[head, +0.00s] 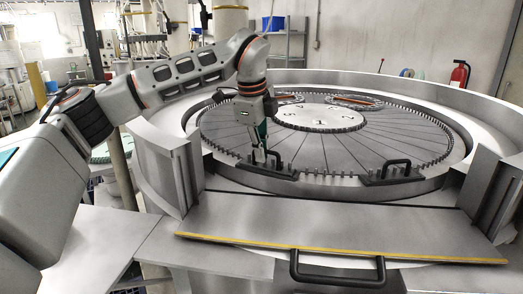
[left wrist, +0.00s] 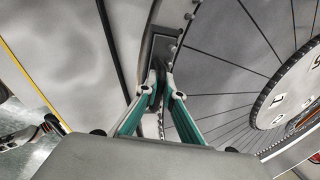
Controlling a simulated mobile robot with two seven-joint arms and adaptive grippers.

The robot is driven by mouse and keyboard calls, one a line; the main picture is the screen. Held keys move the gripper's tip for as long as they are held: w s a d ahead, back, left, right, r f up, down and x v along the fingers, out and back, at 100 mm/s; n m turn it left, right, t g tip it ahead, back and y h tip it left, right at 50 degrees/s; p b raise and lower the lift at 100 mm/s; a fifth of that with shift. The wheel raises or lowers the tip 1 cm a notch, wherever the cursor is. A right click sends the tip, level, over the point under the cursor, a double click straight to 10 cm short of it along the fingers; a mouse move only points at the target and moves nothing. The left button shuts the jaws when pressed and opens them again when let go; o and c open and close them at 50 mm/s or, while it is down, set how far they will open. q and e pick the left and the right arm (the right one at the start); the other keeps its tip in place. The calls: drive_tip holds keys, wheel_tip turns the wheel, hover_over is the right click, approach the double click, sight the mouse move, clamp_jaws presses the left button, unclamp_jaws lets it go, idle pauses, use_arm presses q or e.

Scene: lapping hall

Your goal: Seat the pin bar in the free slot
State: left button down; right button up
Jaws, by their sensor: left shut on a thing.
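My left gripper (head: 260,158) reaches down to the near left rim of the lapping wheel. It is shut on the handle of a dark pin bar (head: 280,173). In the left wrist view, the fingertips (left wrist: 164,92) come together over the pin bar (left wrist: 160,50), which lies along the wheel's pinned edge. The fingers hide part of the handle and bar. I cannot tell whether the bar is fully down in a slot. A second dark bar with an arched handle (head: 393,178) sits on the rim to the right. My right gripper is not in view.
The wheel (head: 340,150) has a pinned rim and a pale centre disc (head: 320,117). A grey front cover (head: 340,225) with a yellow edge and a black handle (head: 337,280) lies before it. Upright grey posts (head: 188,178) flank the opening.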

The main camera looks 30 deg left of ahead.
use_arm(q)
drive_tip(key=shift+f, duration=0.1)
drive_tip(key=c, duration=2.1)
unclamp_jaws()
drive_tip(key=shift+c, duration=0.2)
drive_tip(key=shift+f, duration=0.1)
drive_tip(key=v, duration=1.2)
drive_tip(key=shift+s, duration=0.1)
